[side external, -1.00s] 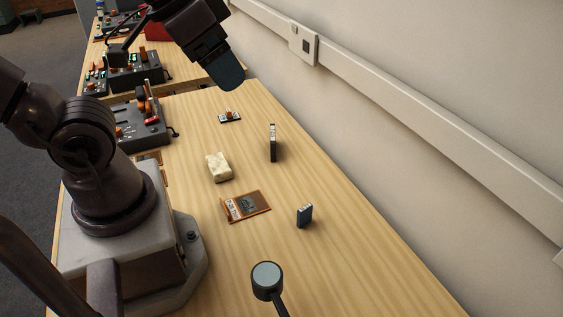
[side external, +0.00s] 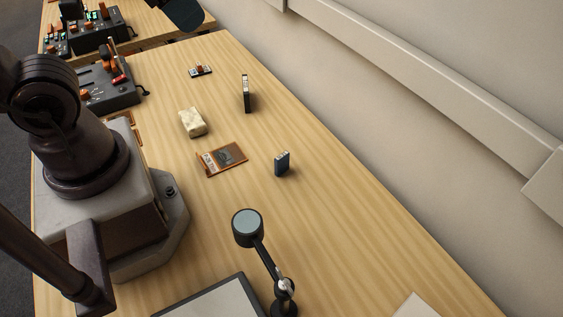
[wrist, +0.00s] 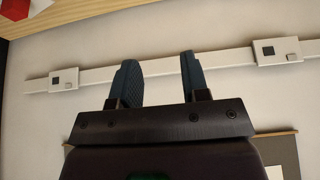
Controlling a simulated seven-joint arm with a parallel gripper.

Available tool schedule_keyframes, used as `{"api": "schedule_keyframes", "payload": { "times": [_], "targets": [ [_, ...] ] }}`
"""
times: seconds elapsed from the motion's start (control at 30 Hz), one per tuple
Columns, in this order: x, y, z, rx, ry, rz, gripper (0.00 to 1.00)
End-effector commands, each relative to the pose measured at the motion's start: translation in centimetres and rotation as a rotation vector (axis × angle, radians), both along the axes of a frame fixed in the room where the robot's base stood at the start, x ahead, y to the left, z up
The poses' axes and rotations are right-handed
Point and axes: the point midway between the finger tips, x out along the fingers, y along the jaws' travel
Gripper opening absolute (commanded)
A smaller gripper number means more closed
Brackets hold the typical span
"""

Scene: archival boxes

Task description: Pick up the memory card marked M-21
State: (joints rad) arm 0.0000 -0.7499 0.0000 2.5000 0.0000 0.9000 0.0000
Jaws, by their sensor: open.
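I cannot read M-21 on anything here, so I cannot tell which item is the card. A flat brown-edged piece (side external: 223,158) with a pale label strip lies left of the blue case. My gripper (wrist: 158,65) is open and empty in the wrist view, with its two dark fingers apart against the wall. In the side view only a dark end of my gripper (side external: 187,12) shows at the top edge, beyond these items.
A cream block (side external: 192,122) and a small dark item with an orange top (side external: 200,71) sit on the table (side external: 330,240). A control box (side external: 104,88) stands at the left. A round-headed lamp (side external: 248,228) stands in front. The wall rail (side external: 420,75) runs along the right.

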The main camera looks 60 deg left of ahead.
Motion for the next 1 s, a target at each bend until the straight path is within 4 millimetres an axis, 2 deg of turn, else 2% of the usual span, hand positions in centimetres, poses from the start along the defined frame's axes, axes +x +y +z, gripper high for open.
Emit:
{"api": "schedule_keyframes", "payload": {
  "times": [0.27,0.37,0.47,0.6,0.7,0.83,1.0],
  "targets": [
    [0.2,-0.1,-0.1,0.000,0.001,-0.013,0.43],
    [1.4,-0.9,-0.9,0.005,0.001,-0.085,0.43],
    [3.7,-2.5,-2.5,0.016,-0.006,-0.226,0.43],
    [7.2,-5.5,-6.2,0.066,-0.040,-0.466,0.43],
    [9.2,-7.5,-9.3,0.131,-0.068,-0.618,0.43],
    [10.8,-9.5,-13.8,0.260,-0.095,-0.800,0.43],
    [11.5,-10.7,-20.0,0.510,-0.103,-1.033,0.43]
  ]
}}
